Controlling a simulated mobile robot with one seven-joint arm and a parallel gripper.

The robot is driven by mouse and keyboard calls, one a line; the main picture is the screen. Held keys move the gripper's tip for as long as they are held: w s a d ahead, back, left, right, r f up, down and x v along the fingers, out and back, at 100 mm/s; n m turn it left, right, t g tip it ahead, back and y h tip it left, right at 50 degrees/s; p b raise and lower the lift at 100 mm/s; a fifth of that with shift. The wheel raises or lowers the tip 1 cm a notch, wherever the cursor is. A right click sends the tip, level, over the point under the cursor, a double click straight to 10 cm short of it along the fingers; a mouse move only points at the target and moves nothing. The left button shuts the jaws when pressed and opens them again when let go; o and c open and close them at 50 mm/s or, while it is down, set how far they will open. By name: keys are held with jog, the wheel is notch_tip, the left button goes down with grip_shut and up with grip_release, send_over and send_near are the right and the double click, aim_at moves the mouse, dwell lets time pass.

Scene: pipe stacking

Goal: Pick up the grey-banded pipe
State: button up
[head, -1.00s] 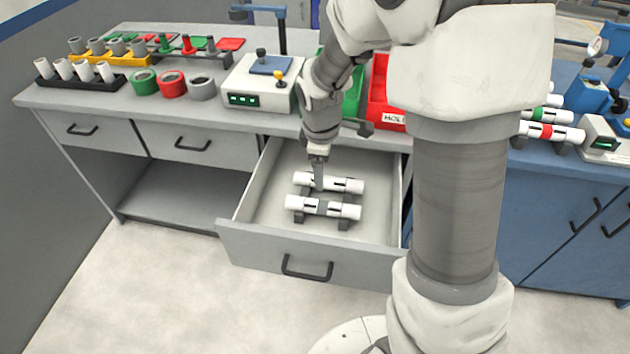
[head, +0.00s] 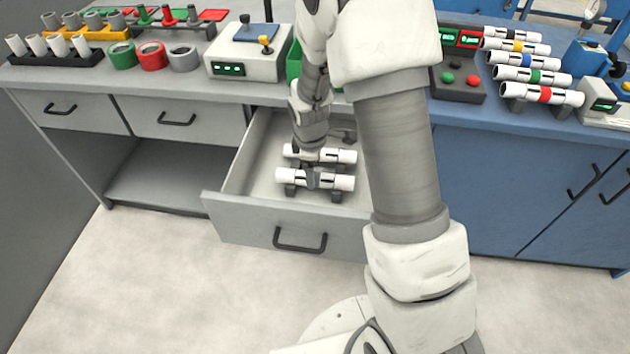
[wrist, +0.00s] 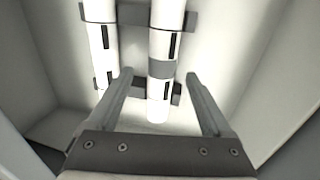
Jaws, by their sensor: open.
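The grey-banded pipe (head: 343,183) is the front one of two white pipes lying on dark supports in the open drawer. In the wrist view the grey-banded pipe (wrist: 162,45) runs away from me, its grey band just beyond my fingertips. My gripper (head: 312,182) is open over the middle of this pipe and hides its band in the head view. In the wrist view the fingers of my gripper (wrist: 158,75) lie one on each side of the pipe, with gaps; whether they reach down beside it I cannot tell.
The second pipe (head: 343,156) lies parallel just behind, close to the left finger in the wrist view. The drawer (head: 240,229) has walls all around. Several banded pipes (head: 532,76) lie on the blue counter at the right.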

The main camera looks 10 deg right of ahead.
jog(key=f, duration=0.2)
jog(key=f+b, duration=0.1)
jog(key=shift+w+f, duration=0.25)
jog(key=shift+f, duration=0.05)
jog(key=shift+r, duration=0.1)
grip_shut()
